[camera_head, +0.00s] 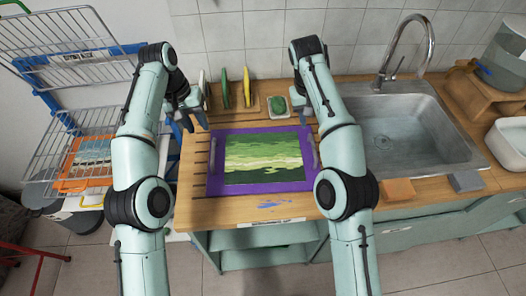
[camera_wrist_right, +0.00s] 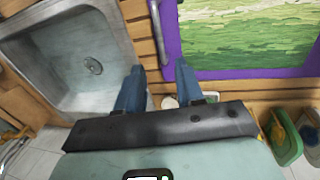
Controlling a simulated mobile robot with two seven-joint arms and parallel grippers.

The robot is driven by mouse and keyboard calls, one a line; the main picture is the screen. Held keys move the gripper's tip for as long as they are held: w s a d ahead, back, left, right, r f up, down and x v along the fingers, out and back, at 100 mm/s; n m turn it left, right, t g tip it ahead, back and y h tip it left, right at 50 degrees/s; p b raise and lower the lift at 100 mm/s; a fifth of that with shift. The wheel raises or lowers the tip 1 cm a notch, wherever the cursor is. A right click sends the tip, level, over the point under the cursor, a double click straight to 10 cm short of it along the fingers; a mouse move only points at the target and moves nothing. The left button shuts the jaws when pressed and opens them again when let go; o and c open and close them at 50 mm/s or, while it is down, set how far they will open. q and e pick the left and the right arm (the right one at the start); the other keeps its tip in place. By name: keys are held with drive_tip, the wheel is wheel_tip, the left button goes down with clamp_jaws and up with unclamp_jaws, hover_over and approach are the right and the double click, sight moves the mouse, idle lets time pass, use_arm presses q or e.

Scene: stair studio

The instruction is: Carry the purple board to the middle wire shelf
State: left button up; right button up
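The purple board (camera_head: 264,161) has a green landscape picture and a metal handle at each side. It lies flat on the wooden counter, and part of it shows in the right wrist view (camera_wrist_right: 172,45). My left gripper (camera_head: 192,127) is open and empty, just above the board's upper left corner. My right gripper (camera_wrist_right: 158,75) is open, with the right handle (camera_wrist_right: 158,30) ahead of its gap and not between its fingertips. A blue-framed rack at the left has several wire shelves; one (camera_head: 100,72) sits between the upper and lower ones.
An orange board (camera_head: 88,176) lies on the rack's lower shelf (camera_head: 45,160). The sink (camera_head: 420,135) with its tap is to the right. Upright boards (camera_head: 225,88) and a soap dish (camera_head: 278,106) stand behind the purple board.

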sight(213, 150)
use_arm(q)
drive_tip(key=shift+s, duration=0.1)
use_arm(e)
drive_tip(key=shift+s, duration=0.1)
